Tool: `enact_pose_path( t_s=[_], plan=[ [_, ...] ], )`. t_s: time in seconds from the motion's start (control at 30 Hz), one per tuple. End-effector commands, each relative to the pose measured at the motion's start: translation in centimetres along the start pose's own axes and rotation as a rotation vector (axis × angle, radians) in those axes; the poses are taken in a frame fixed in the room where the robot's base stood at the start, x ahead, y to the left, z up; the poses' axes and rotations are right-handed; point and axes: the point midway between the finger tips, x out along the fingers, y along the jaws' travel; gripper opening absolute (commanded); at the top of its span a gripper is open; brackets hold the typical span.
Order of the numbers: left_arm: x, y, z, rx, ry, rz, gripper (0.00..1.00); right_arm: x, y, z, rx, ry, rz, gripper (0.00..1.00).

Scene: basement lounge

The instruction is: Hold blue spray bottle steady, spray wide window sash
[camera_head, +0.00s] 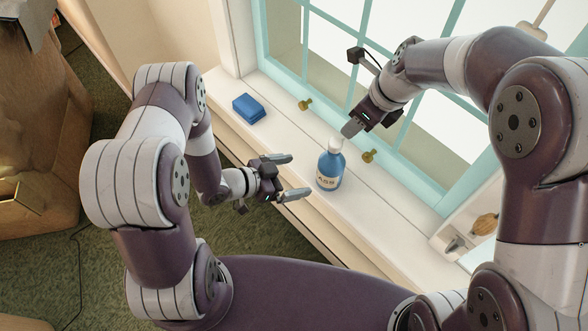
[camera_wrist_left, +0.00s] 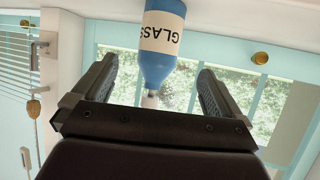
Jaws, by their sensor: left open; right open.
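A blue spray bottle (camera_head: 330,166) with a pale label and a whitish top stands upright on the white window sill. The left wrist view shows the same bottle (camera_wrist_left: 162,40) upside down in the picture, ahead of and between the fingers. My left gripper (camera_head: 291,176) is open, pointing at the bottle from its left, apart from it. My right gripper (camera_head: 358,127) is open just above and to the right of the bottle's top, near the window. The wide window sash (camera_head: 272,73) has a light teal frame and muntins behind the sill. The right gripper's fingers are partly hidden.
A blue folded cloth or sponge (camera_head: 249,108) lies on the sill (camera_head: 290,150) to the left. Brass knobs (camera_head: 305,104) (camera_head: 369,156) sit on the sash's lower rail. A wooden-coloured box (camera_head: 25,195) stands at far left.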

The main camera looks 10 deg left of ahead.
Motion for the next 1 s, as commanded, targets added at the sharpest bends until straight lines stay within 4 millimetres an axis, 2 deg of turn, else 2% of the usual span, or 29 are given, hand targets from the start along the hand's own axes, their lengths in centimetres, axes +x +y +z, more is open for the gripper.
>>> enact_pose_path(
  t_s=[0.1,0.17,0.5,0.6,0.8,1.0],
  plan=[
    [0.3,0.2,-1.4,0.014,0.066,0.008,1.0,0.0,0.0,0.0,0.0,0.0,0.0,0.43],
    [1.1,0.2,-1.6,0.017,0.073,0.008,1.0,0.0,0.0,0.0,0.0,0.0,0.0,0.43],
    [9.0,0.2,-2.1,0.019,0.071,0.007,1.0,0.0,0.0,0.0,0.0,0.0,0.0,0.43],
    [10.8,0.2,-2.2,0.017,0.07,0.006,1.0,0.0,0.0,0.0,0.0,0.0,0.0,0.43],
    [12.5,0.1,-2.4,0.016,0.07,0.002,1.0,0.0,0.0,0.0,-0.001,0.0,0.0,0.43],
    [12.6,0.1,-2.4,0.015,0.069,0.001,1.0,0.0,0.0,0.0,-0.001,0.0,0.0,0.43]
  ],
)
